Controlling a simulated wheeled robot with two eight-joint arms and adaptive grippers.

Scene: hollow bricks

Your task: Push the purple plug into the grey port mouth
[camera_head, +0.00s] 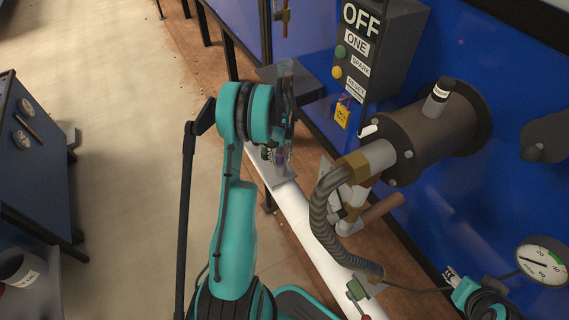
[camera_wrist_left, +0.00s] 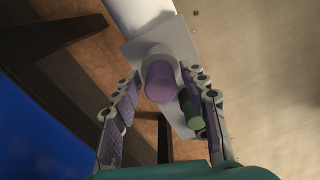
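The purple plug (camera_wrist_left: 160,82) shows end-on in the left wrist view, with the grey port mouth (camera_wrist_left: 158,52) around and behind it. It seems to stick out of the mouth; how deep it sits I cannot tell. In the head view the plug (camera_head: 280,157) is a small purple patch below my left gripper (camera_head: 284,150). In the wrist view my left gripper (camera_wrist_left: 164,80) has its fingers spread on either side of the plug, with gaps showing. My right gripper (camera_head: 453,275) is partly visible at the lower right of the head view, away from the port; its finger state is unclear.
A green cylinder (camera_wrist_left: 191,110) stands close beside the right-hand finger in the wrist view. A white pipe (camera_head: 305,222) runs from the port's plate. A ribbed hose (camera_head: 322,215) and dark flanged cylinder (camera_head: 430,135) stand to the right. A control box (camera_head: 375,45) is behind.

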